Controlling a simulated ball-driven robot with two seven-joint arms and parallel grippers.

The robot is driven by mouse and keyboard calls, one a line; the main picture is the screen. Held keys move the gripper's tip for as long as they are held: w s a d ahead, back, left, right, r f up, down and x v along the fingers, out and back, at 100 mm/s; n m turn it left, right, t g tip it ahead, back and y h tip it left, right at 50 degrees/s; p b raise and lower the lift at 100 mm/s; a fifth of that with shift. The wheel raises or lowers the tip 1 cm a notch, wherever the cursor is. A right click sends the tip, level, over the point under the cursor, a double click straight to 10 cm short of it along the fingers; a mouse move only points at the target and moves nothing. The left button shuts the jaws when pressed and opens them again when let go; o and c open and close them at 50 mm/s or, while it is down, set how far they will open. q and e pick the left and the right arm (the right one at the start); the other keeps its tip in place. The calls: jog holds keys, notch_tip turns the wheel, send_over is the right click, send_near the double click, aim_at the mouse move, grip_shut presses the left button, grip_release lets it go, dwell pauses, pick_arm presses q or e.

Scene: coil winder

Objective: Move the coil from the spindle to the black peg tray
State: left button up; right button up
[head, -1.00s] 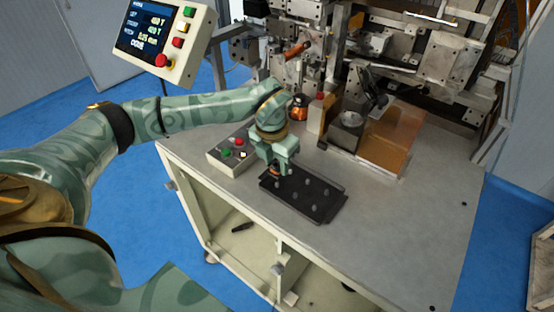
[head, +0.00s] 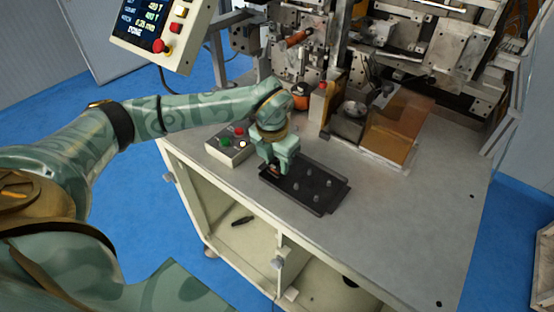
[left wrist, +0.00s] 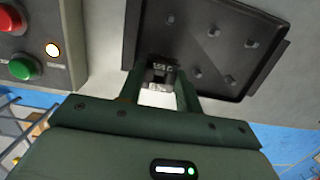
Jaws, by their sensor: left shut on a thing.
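My left gripper (head: 276,170) is shut on the small coil (left wrist: 162,74) at the near left end of the black peg tray (head: 322,210). Only a bit of orange and dark coil shows between the fingers in the head view; in the left wrist view it shows a dark, pale-marked face. The tray (left wrist: 188,12) has several short upright pegs, bare where visible. The coil is low over the tray's end; whether it sits on a peg is hidden. I cannot clearly make out the spindle. My right gripper is not in view.
A button box (head: 230,146) stands close left of the gripper. An orange round part (head: 301,97) and the winder machine (head: 440,55) are behind. The table's right side (head: 410,220) is clear.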

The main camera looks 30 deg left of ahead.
pick_arm(q)
jog(key=shift+f+b, duration=0.45)
jog(key=shift+f, duration=0.5)
jog(key=o, duration=1.1)
jog(key=shift+c, duration=0.2)
notch_tip(320, 180, up, 16)
jog(key=s+p, duration=0.2)
jog(key=shift+r, duration=0.1)
